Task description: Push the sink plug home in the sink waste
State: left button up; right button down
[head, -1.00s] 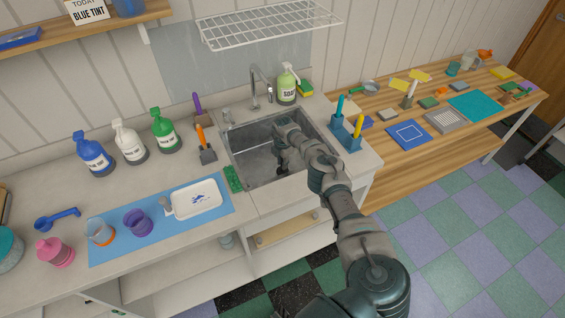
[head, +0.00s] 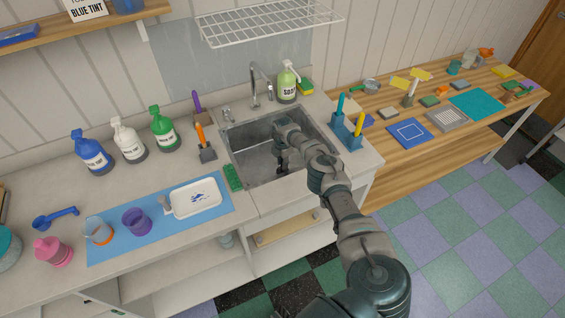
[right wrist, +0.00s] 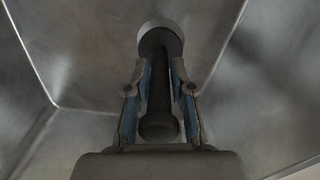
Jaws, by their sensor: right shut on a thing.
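The steel sink (head: 247,158) is set in the counter, and my right arm reaches down into it. My right gripper (head: 281,170) is low in the basin. In the right wrist view my right gripper (right wrist: 158,95) is shut on the dark sink plug (right wrist: 159,125), its fingers on either side of the plug's stem. The plug's far end overlaps the round, pale metal sink waste (right wrist: 160,27). I cannot tell whether it touches the waste or how deep it sits. In the head view the arm and gripper hide the waste. My left gripper is not in view.
A tap (head: 258,90) and a soap bottle (head: 288,82) stand behind the sink. A blue holder (head: 346,133) stands at its right edge, and a green sponge (head: 232,178) lies at its left. A white tray (head: 196,199) rests on a blue mat farther left.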

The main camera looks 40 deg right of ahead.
jog(key=shift+f+b, duration=0.3)
jog(key=shift+f, duration=0.15)
jog(key=c, duration=0.9)
grip_release()
notch_tip(320, 180, up, 12)
